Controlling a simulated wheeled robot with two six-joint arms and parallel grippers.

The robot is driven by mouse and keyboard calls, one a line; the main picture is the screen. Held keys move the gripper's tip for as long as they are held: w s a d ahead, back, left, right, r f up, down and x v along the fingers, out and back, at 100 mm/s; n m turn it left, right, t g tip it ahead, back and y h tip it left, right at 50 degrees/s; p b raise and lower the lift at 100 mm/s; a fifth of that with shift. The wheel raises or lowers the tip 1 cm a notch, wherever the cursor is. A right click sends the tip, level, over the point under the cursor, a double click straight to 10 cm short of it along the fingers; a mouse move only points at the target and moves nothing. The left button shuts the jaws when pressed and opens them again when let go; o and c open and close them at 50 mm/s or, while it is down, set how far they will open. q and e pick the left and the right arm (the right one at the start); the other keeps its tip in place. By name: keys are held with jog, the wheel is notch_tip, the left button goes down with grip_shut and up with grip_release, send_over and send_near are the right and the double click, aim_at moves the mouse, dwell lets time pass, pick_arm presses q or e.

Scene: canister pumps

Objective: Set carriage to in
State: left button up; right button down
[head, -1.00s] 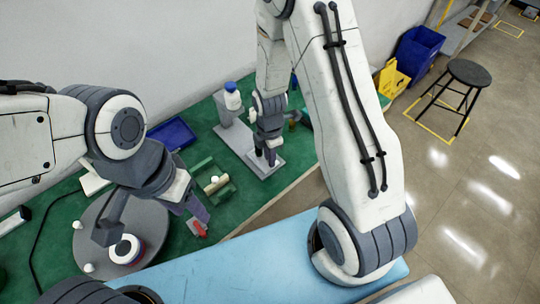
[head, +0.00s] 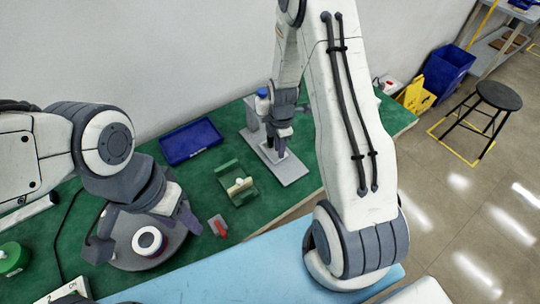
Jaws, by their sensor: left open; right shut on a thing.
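A grey base plate (head: 293,173) lies on the green bench at the middle, with an upright grey post and a blue-capped bottle (head: 262,95) at its far left end. My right gripper (head: 277,150) is low over this plate, close in front of the post. It is shut on a small part there, apparently the carriage, which its fingers mostly hide. My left gripper (head: 148,232) is open, its fingers spread above a grey round turntable (head: 172,248). A white-topped canister with red and blue bands (head: 150,241) stands on the turntable between the fingers in the picture; I see no contact.
A blue tray (head: 191,141) lies at the back of the bench. A green fixture with a cream block (head: 238,186) and a red-and-grey piece (head: 218,226) lie between the arms. A green round item (head: 12,257) is at far left.

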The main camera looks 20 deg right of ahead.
jog(key=shift+w, duration=0.25)
jog(key=c, duration=0.7)
grip_release()
jog(key=shift+s, duration=0.1)
jog(key=shift+c, duration=0.2)
notch_tip(320, 180, up, 10)
jog(key=shift+r+b, duration=0.25)
jog(key=shift+b, duration=0.2)
